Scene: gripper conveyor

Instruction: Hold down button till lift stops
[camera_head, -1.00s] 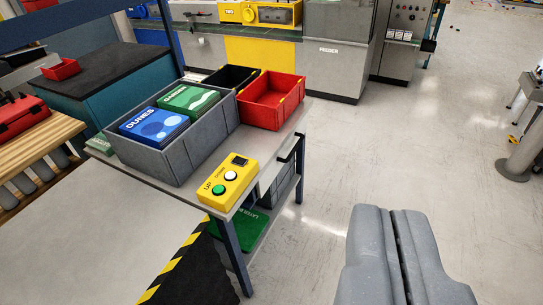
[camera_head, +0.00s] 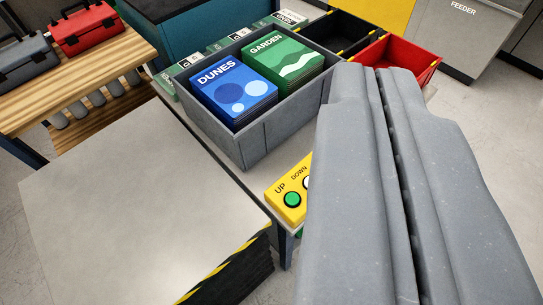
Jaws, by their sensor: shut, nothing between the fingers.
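A yellow control box (camera_head: 285,201) sits on the near edge of the grey table, labelled UP and DOWN. Its green button (camera_head: 292,200) is under the UP label. A white button beside it, under DOWN, is mostly hidden by my gripper, as is the right part of the box. My gripper (camera_head: 372,75) is shut and empty. It fills the right of the view, in front of the box and the table's right side. I cannot tell its height above the box. The lift platform (camera_head: 140,195), a flat grey top with a yellow and black striped edge, is at left.
A grey bin (camera_head: 270,148) with DUNES and GARDEN books stands on the table behind the box. A black bin (camera_head: 340,35) and a red bin (camera_head: 425,66) stand behind it. A wooden bench (camera_head: 85,75) with toolboxes is at upper left.

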